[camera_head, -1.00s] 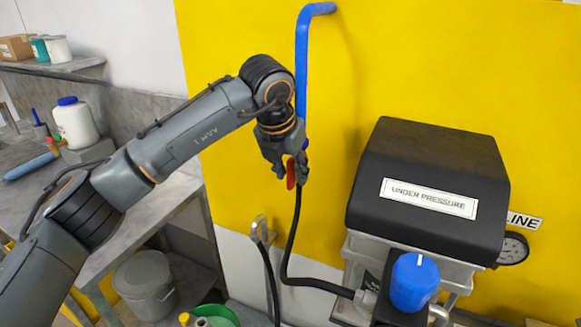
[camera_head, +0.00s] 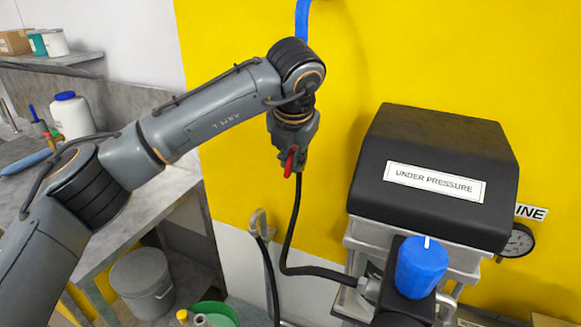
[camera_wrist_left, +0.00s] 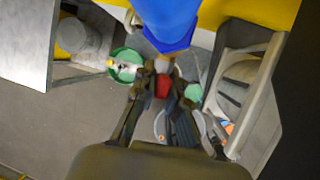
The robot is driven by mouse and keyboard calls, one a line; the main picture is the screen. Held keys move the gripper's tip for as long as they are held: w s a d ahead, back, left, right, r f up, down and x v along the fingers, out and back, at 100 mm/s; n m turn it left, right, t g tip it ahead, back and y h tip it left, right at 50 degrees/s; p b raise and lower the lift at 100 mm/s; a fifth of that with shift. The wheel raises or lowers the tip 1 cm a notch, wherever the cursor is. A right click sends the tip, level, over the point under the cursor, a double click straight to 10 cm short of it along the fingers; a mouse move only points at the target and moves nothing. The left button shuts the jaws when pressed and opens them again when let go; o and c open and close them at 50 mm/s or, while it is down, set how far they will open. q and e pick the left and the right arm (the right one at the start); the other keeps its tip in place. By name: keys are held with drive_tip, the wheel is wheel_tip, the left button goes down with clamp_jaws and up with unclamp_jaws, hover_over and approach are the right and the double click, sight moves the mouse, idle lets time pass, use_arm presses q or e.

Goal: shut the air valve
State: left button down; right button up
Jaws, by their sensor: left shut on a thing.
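The air valve's red lever (camera_head: 289,162) sits at the lower end of a blue pipe (camera_head: 302,18) on the yellow wall, above a black hose (camera_head: 294,218). It points downward. My left gripper (camera_head: 290,165) comes from above and is shut on the red lever, hiding most of the valve body and the lower pipe. In the left wrist view the red lever (camera_wrist_left: 163,86) lies between the two fingers (camera_wrist_left: 160,98), just below the blue pipe end (camera_wrist_left: 168,22). My right gripper is not in view.
A black-hooded machine (camera_head: 430,150) labelled UNDER PRESSURE, with a blue knob (camera_head: 421,268) and a gauge (camera_head: 517,241), stands to the right. A grey bench (camera_head: 150,222) is at the left, with a lidded bucket (camera_head: 141,284) below it. The yellow wall is close behind the gripper.

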use_arm(q)
drive_tip(key=y+b, duration=0.1)
drive_tip(key=t+y+b, duration=0.1)
drive_tip(key=b, duration=0.1)
drive_tip(key=shift+d+f+m+y, duration=0.15)
drive_tip(key=shift+f+m+y, duration=0.05)
drive_tip(key=shift+m+y, duration=0.1)
drive_tip(key=shift+s+r+t+y+b, duration=0.15)
drive_tip(key=shift+t+y+b, duration=0.35)
drive_tip(key=shift+y+b, duration=0.3)
drive_tip(key=c, duration=1.4)
unclamp_jaws()
drive_tip(key=v, duration=1.2)
drive_tip(key=shift+r, duration=0.1)
